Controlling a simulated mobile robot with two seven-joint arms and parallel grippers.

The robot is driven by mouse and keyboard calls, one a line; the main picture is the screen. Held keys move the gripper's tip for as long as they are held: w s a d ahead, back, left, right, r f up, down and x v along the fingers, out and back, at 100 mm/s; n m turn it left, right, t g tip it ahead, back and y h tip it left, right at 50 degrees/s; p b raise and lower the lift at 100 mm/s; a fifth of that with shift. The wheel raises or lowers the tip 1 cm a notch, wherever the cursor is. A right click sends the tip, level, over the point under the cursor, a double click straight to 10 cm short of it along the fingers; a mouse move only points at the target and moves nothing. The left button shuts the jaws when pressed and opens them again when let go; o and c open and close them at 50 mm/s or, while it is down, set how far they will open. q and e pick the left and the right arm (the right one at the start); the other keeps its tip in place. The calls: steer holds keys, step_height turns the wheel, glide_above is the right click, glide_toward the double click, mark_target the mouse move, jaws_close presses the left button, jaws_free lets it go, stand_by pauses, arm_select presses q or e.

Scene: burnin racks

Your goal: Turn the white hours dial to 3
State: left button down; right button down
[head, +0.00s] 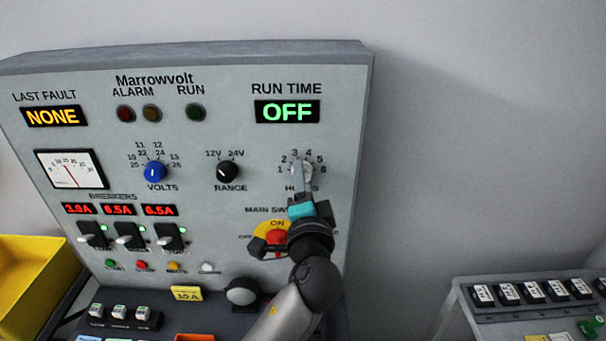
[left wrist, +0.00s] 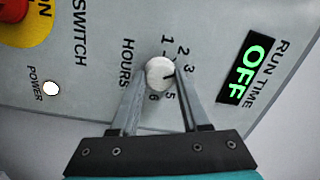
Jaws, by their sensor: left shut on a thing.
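The white hours dial (left wrist: 159,72) is on the grey panel, with numbers 1 to 6 around it. It also shows in the head view (head: 303,169), partly covered by my gripper. My left gripper (head: 300,176) is at the dial, and in the left wrist view its fingers (left wrist: 162,76) are shut on the dial's two sides. A dark mark on the dial points toward the 3 and 4 side; a finger covers the 4, so I cannot tell the exact number. The run time display (head: 287,111) reads OFF. My right gripper is not in view.
The red main switch (head: 276,237) on its yellow plate lies just below the dial, close to my left wrist. A black range dial (head: 228,171) and a blue volts dial (head: 155,171) are to the left.

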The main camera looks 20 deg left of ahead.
arm_select(q)
steer(key=shift+m+p, duration=0.45)
steer(key=shift+m, duration=0.65)
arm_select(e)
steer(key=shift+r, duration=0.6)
arm_select(q)
steer(key=shift+c, duration=1.9)
jaws_free()
